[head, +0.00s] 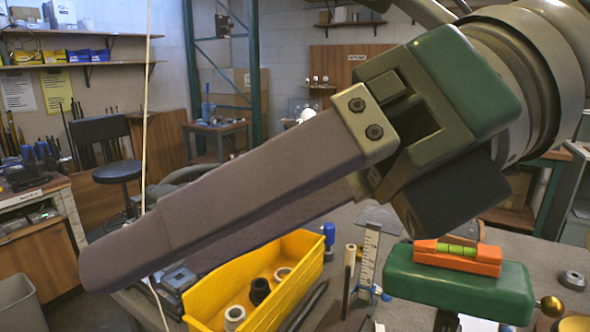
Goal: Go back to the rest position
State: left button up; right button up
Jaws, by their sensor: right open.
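My right gripper (135,268) reaches in from the upper right, close to the camera, and fills much of the head view. Its two long grey fingers point down and left, one partly behind the other. They are open and I see nothing between them. Below its body, a green lamp-shade-like part (445,290) with a brass ball at its right end stands over the workbench. An orange spirit level (458,256) lies on top of it. The shade's support is mostly cut off by the lower edge. My left gripper is not in view.
A yellow bin (300,250) holding several ring-shaped parts stands on the workbench, partly behind the fingers. An upright ruler (369,258) and rods stand right of it. A black stool (118,172) stands on the floor at left. Shelves and another workbench line the back.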

jog(key=w+r+m+t+y, duration=0.2)
jog(key=r+m+t+y, duration=0.25)
jog(key=r+m, duration=0.25)
jog(key=w+r+m+t+y, duration=0.3)
jog(key=r+m+t+y, duration=0.1)
jog(key=r+m+t, duration=0.25)
jog(key=w+d+f+m+t+h, duration=0.3)
jog(key=d+f+m+t+h, duration=0.15)
jog(key=d+m+h, duration=0.5)
jog(key=w+d+f+m+t+h, duration=0.3)
jog(key=w+d+m+t+h, duration=0.25)
jog(key=m, duration=0.65)
jog(key=s+d+f+m+g+h, duration=0.3)
jog(key=s+f+m+g, duration=0.1)
jog(key=f, duration=0.5)
jog(key=s+d+f+m+g+h, duration=0.4)
jog(key=s+f, duration=0.1)
jog(key=f, duration=0.3)
jog(key=s+f+m+g+y, duration=0.1)
jog(key=s+f+m+g, duration=0.1)
jog(key=s+f+g, duration=0.45)
jog(key=s+f+m+g, duration=0.1)
jog(key=s+f, duration=0.2)
jog(key=s, duration=0.6)
notch_tip(320, 180, up, 30)
jog(key=p, duration=3)
jog(key=shift+w, duration=0.2)
